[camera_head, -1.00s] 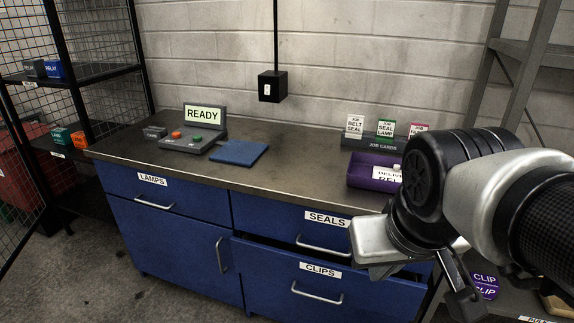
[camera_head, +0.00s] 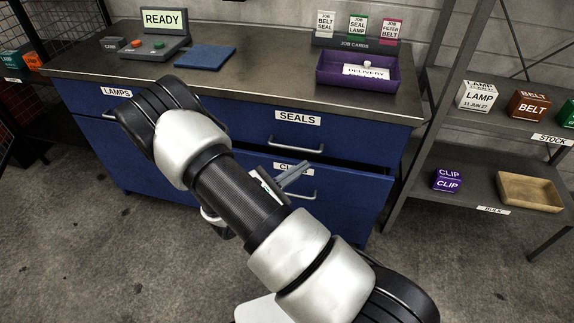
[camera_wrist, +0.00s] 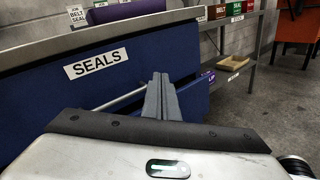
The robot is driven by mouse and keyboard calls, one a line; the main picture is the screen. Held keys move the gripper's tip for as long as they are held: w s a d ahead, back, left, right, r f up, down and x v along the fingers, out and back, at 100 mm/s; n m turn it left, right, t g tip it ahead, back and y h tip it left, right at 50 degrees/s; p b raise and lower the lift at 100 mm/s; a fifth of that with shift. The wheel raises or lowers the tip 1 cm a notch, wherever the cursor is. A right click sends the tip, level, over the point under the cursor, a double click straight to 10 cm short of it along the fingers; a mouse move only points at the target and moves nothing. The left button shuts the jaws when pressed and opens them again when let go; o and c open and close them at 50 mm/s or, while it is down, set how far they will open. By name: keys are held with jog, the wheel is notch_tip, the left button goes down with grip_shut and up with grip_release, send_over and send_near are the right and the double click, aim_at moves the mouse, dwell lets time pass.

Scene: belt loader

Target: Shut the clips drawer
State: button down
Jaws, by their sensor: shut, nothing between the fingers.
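The clips drawer (camera_head: 345,208) is the blue lower right drawer in the head view. Its front stands out from the cabinet, with a dark gap above it, so it is partly open. My gripper (camera_head: 300,168) is shut and empty, in front of the drawer face, and covers part of its CLIPS label. The drawer's handle (camera_head: 302,195) shows just below the fingers. I cannot tell whether the fingers touch the drawer. In the wrist view my closed fingers (camera_wrist: 160,90) point forward, just right of the SEALS label.
The seals drawer (camera_head: 350,135) above looks shut, with its bar handle (camera_head: 296,149) sticking out. A purple tray (camera_head: 335,82) sits on the worktop. A shelf rack (camera_head: 470,210) stands close on the right, holding boxes and a wooden tray (camera_head: 530,190). The floor in front is clear.

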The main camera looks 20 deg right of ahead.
jog(key=w+a+f+n+t+y, duration=0.1)
jog(key=a+f+n+t+y, duration=0.3)
jog(key=f, duration=0.3)
jog(key=w+a+f+n+t+y, duration=0.1)
jog(key=f+n+t, duration=0.3)
jog(key=f+n, duration=0.3)
jog(key=b, duration=0.3)
send_near(294, 163)
jog(key=x, duration=0.6)
jog(key=shift+w+d+f+m+y, duration=0.15)
jog(key=shift+m+y, duration=0.25)
jog(key=b+x, duration=0.1)
jog(key=x, duration=0.4)
jog(key=shift+b, duration=0.3)
